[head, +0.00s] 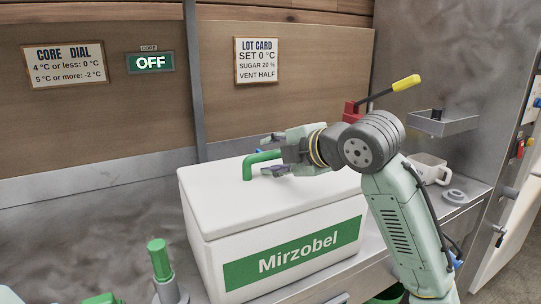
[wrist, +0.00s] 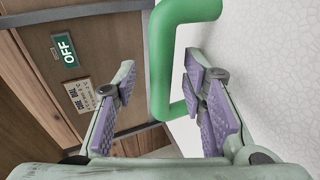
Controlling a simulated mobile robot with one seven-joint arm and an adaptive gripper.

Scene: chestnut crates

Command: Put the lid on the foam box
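The white foam box (head: 214,262) stands on the grey counter with a green "Mirzobel" label on its front. Its white lid (head: 215,205) sits on top, and its edge looks level with the box rim along the visible sides. A green bent handle (head: 248,168) rises from the lid; it shows large in the wrist view (wrist: 160,65). My gripper (head: 268,156) is just above the lid at the handle, its fingers apart. In the wrist view my gripper (wrist: 160,88) has purple pads on either side of the handle, with gaps visible. The box's far side is hidden.
A green-capped post (head: 158,262) stands at the front left. A red block with a yellow-ended lever (head: 405,83), a grey tray (head: 445,124) and a white mug (head: 432,168) are at the right. The counter left of the box (head: 90,230) is mostly clear.

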